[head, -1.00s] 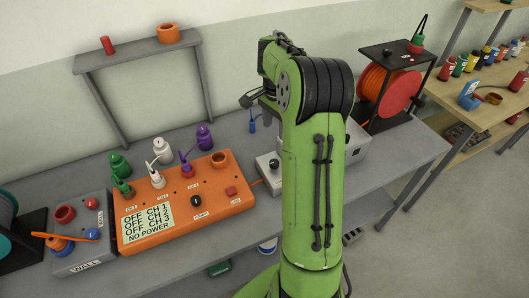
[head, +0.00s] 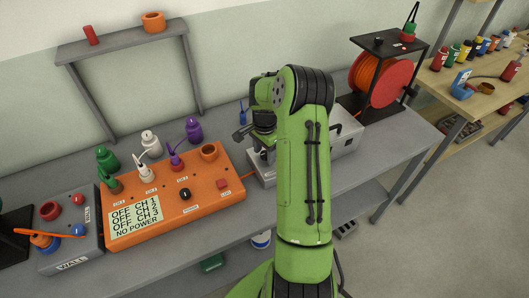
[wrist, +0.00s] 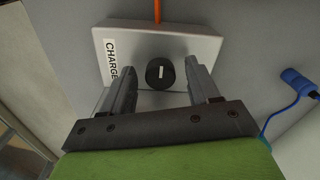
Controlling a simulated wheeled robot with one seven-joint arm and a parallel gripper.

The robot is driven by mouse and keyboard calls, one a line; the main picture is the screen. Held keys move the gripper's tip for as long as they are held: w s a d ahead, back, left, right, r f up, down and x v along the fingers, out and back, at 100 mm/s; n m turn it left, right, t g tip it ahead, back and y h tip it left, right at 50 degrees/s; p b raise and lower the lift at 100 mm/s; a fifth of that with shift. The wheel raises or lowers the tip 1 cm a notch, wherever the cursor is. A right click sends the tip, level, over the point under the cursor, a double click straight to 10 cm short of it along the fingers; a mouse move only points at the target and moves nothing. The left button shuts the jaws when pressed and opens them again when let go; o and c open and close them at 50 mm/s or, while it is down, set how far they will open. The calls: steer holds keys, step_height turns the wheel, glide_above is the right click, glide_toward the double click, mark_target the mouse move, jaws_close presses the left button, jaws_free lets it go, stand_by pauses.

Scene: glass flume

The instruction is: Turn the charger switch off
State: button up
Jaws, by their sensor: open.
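The charger is a pale grey box (wrist: 190,45) with a label reading "CHARGE", cut off by a finger, in the wrist view. Its switch is a round black knob (wrist: 160,73) with a short white mark on its face. My gripper (wrist: 160,64) is open over the box, with one finger on each side of the knob and a gap on both sides. Whether the fingertips touch the box I cannot tell. In the head view my gripper (head: 263,143) is above the charger (head: 257,168), and my arm hides the knob and much of the box.
An orange panel (head: 222,187) with a screen reading OFF for its channels and NO POWER stands left of the charger. An orange cable (wrist: 157,12) runs from the charger. A blue connector (wrist: 298,82) lies to the right in the wrist view. A cable reel (head: 385,80) stands at the bench's right.

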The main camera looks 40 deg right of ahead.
steer(key=c, duration=1)
steer(key=shift+c, duration=0.2)
steer(key=shift+n, duration=0.3)
steer(key=n, duration=0.3)
steer(key=shift+n, duration=0.3)
steer(key=n, duration=0.4)
steer(key=shift+s+n, duration=0.1)
steer(key=shift+n, duration=0.2)
steer(key=n, duration=0.4)
steer(key=shift+d, duration=0.1)
steer(key=shift+n, duration=2.5)
steer(key=shift+d, duration=0.1)
